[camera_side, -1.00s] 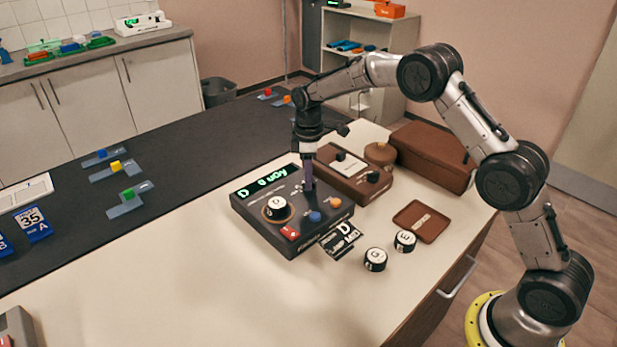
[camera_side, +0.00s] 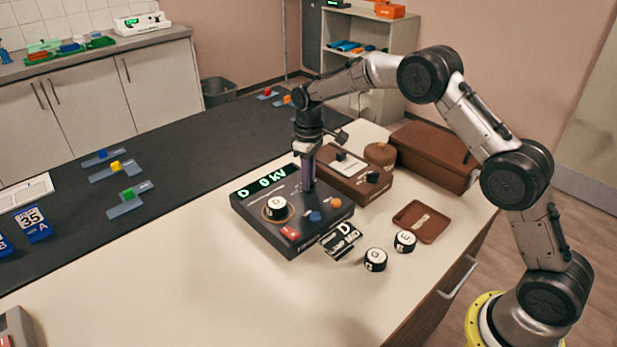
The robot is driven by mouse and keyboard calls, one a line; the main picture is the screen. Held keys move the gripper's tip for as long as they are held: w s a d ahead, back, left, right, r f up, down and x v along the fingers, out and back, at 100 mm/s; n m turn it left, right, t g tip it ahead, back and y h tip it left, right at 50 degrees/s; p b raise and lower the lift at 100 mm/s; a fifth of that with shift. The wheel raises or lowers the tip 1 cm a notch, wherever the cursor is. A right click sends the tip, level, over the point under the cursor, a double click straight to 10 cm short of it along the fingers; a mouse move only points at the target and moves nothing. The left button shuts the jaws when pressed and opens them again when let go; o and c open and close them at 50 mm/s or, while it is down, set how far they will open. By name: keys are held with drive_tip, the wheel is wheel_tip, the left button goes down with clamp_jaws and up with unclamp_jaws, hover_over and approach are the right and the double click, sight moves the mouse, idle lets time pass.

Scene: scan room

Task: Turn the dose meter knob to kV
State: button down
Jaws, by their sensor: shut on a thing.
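The dose meter (camera_side: 268,228) is a dark box on the pale bench, with a green lit display (camera_side: 262,182) that reads "D 0 kV". My gripper (camera_side: 308,186) points straight down at the back right of the meter's top and is shut on the knob there. The fingers hide the knob almost wholly, so its pointer cannot be seen. A round white-topped piece marked D (camera_side: 277,208) sits in a ring on the meter.
Two loose black-and-white round pieces, G (camera_side: 375,260) and E (camera_side: 405,241), stand right of the meter near a brown tray (camera_side: 422,221). A brown instrument (camera_side: 352,172) stands close behind my gripper.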

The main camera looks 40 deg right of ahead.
drive_tip(key=shift+r, duration=0.1)
drive_tip(key=c, duration=0.8)
unclamp_jaws()
wheel_tip(320, 180, up, 14)
